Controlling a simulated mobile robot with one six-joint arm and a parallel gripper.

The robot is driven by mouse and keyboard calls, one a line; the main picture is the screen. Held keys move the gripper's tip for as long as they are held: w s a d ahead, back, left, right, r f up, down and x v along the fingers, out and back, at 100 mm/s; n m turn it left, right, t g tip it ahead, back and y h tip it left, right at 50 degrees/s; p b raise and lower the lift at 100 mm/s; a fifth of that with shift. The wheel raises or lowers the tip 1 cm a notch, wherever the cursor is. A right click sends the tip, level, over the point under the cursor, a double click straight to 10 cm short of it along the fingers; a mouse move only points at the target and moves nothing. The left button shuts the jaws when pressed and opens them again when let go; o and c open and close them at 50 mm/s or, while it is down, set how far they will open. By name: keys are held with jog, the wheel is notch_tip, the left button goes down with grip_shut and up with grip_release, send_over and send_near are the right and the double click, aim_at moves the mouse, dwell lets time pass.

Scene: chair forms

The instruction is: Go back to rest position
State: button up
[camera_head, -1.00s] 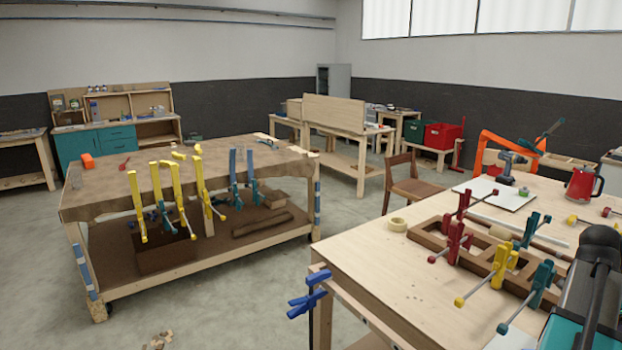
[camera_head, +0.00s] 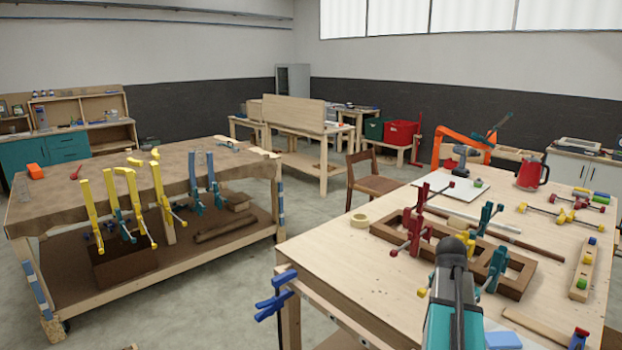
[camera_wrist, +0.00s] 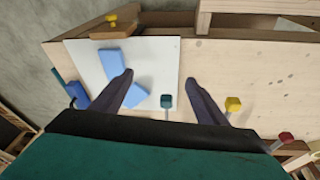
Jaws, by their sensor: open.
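My gripper (camera_wrist: 158,82) shows in the wrist view with its two dark fingers spread wide and nothing between them. It hangs above the wooden workbench (camera_wrist: 260,75), over the right edge of a white board (camera_wrist: 90,55). Two light blue blocks (camera_wrist: 111,62) lie on that board near the left finger. In the head view my teal and black arm reaches over the same workbench (camera_head: 330,255), beside the brown clamped frame (camera_head: 520,275). The fingertips cannot be made out in the head view.
Red, yellow and teal clamps (camera_head: 497,265) stand up from the frame near my arm. A red kettle (camera_head: 531,173), a drill (camera_head: 461,160) and a tape roll (camera_head: 360,220) stand on the bench. A second table (camera_head: 150,180) is at the left, with open floor between.

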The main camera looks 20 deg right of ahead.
jog(key=w+a+f+n, duration=0.3)
jog(key=a+f, duration=0.1)
jog(key=a, duration=0.3)
jog(key=w+a+f+n+y, duration=0.1)
jog(key=w+a+f+n, duration=0.1)
jog(key=w+a+f, duration=0.45)
jog(key=a+f+n, duration=0.3)
jog(key=a, duration=0.6)
jog(key=s+a+f+n+y, duration=0.1)
jog(key=a+f+n, duration=0.4)
jog(key=a, duration=0.7)
jog(key=s+a+f+n+y, duration=0.1)
jog(key=a+f+n, duration=0.35)
jog(key=a, duration=0.75)
jog(key=s+f+m+g+b, duration=0.1)
jog(key=s+f+b, duration=0.4)
jog(key=s+f, duration=0.8)
jog(key=s+f+g+b, duration=0.4)
jog(key=s+f, duration=0.9)
jog(key=f, duration=0.4)
jog(key=shift+a+f+m+g+b, duration=0.2)
jog(key=shift+m+g+b, duration=0.15)
jog(key=shift+b, duration=0.4)
jog(key=shift+c, duration=0.5)
